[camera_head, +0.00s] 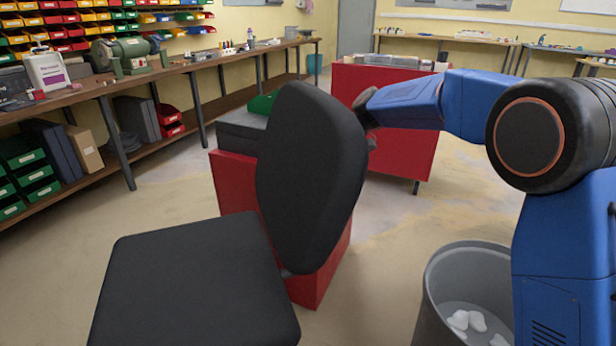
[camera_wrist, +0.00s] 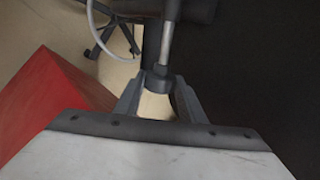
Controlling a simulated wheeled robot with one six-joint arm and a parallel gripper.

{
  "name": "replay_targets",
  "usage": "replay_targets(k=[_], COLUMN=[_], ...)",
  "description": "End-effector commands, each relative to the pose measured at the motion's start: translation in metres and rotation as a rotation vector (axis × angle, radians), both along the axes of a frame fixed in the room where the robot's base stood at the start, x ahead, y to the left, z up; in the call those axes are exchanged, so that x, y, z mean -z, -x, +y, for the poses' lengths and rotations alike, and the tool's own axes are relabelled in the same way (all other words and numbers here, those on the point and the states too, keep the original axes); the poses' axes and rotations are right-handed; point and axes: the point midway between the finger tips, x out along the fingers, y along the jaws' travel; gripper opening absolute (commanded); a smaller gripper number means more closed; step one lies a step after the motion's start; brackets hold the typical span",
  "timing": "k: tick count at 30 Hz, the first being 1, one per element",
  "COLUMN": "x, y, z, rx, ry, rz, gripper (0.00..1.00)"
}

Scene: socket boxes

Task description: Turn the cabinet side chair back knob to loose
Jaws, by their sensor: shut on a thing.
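The black chair stands in the head view, with its flat seat (camera_head: 190,285) at lower left and its backrest (camera_head: 310,170) upright and slightly tilted. My arm reaches in from the right, and my gripper is hidden behind the backrest there. In the wrist view my gripper (camera_wrist: 158,92) is shut on a dark knob (camera_wrist: 158,80) at the lower end of a grey rod (camera_wrist: 168,42). A finger touches each side of the knob. A dark surface, likely the backrest, fills the right of that view. The knob's marking cannot be seen.
A red cabinet (camera_head: 233,182) stands close behind the chair, and a red surface (camera_wrist: 55,100) fills the left of the wrist view. Another red cabinet (camera_head: 405,150) is farther back. A grey bin (camera_head: 450,275) stands at lower right. A long workbench (camera_head: 130,85) runs along the left.

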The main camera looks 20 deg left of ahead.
Motion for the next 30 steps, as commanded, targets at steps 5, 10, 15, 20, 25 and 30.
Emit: replay_targets(k=[5, 10, 15, 20, 25, 30], x=[0.0029, 0.0052, 0.0063, 0.0076, 0.0077, 0.0080], y=[-0.0020, -0.0032, -0.0032, -0.0037, -0.0037, -0.0035], z=[-0.0025, -0.0034, -0.0036, -0.0041, -0.0041, -0.0041], rx=[0.003, 0.003, 0.003, 0.003, 0.003, 0.001], ry=[-0.080, -0.175, -0.260, -0.321, -0.359, -0.375], rz=[0.072, 0.152, 0.224, 0.277, 0.307, 0.320], gripper=[0.14, 0.14, 0.14, 0.14, 0.14, 0.14])
